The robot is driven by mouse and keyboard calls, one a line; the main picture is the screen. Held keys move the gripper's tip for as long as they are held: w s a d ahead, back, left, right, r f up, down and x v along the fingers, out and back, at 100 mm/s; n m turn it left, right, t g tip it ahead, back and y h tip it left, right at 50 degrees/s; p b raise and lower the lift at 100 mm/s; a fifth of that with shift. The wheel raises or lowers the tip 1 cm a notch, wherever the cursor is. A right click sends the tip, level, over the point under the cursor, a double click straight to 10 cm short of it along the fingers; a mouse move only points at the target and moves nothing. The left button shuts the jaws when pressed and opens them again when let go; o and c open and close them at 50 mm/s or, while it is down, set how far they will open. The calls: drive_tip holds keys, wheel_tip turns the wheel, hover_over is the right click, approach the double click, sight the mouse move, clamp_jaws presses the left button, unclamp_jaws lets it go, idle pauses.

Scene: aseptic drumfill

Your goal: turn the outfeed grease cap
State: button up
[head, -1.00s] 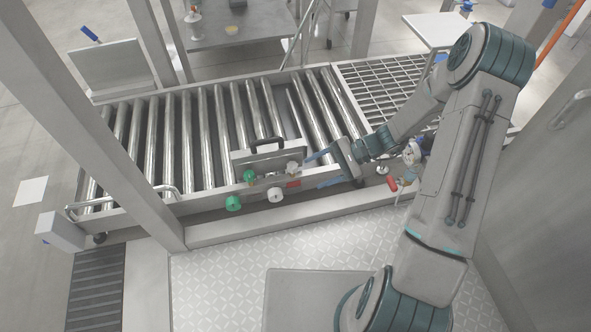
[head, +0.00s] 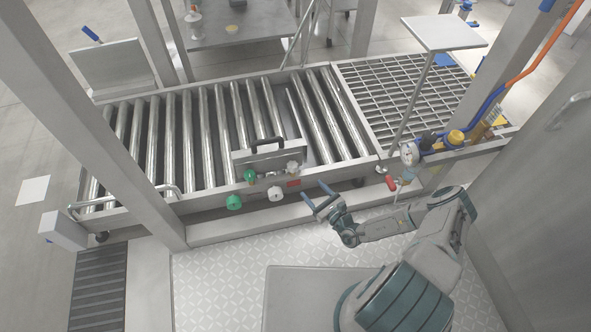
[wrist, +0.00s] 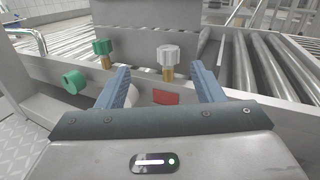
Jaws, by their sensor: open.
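Several caps and knobs sit on the conveyor's front side; no readable marking shows which is the outfeed grease cap. A grey lobed cap (head: 292,168) on a brass stem stands at the right; it also shows in the wrist view (wrist: 168,55), between my fingers in the picture. A green cap (head: 250,175) on a brass stem (wrist: 105,62) stands to its left. A green round knob (head: 233,202) and a white round knob (head: 275,194) face forward below. My gripper (head: 315,191) is open and empty, in front of the rail and apart from the caps.
A red label (wrist: 166,97) is on the rail below the grey cap. The roller conveyor (head: 200,130) lies beyond. A gauge (head: 409,153) and a red-handled valve (head: 391,183) are at right.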

sight(295, 170)
drive_tip(key=w+a+b, duration=0.1)
drive_tip(key=w+a, duration=0.1)
drive_tip(key=w, duration=0.1)
drive_tip(key=w+a+f+m+h+b, duration=0.1)
drive_tip(key=w+a, duration=0.2)
drive_tip(key=w, duration=0.1)
drive_tip(key=w+a+f+m+b, duration=0.1)
drive_tip(key=w+a, duration=0.1)
drive_tip(key=w, duration=0.2)
drive_tip(key=shift+w+a+f+t+h+b, duration=0.1)
drive_tip(key=shift+a+f+t+h+b, duration=0.1)
drive_tip(key=shift+f+t+h+b, duration=0.15)
drive_tip(key=shift+r, duration=0.1)
drive_tip(key=c, duration=1)
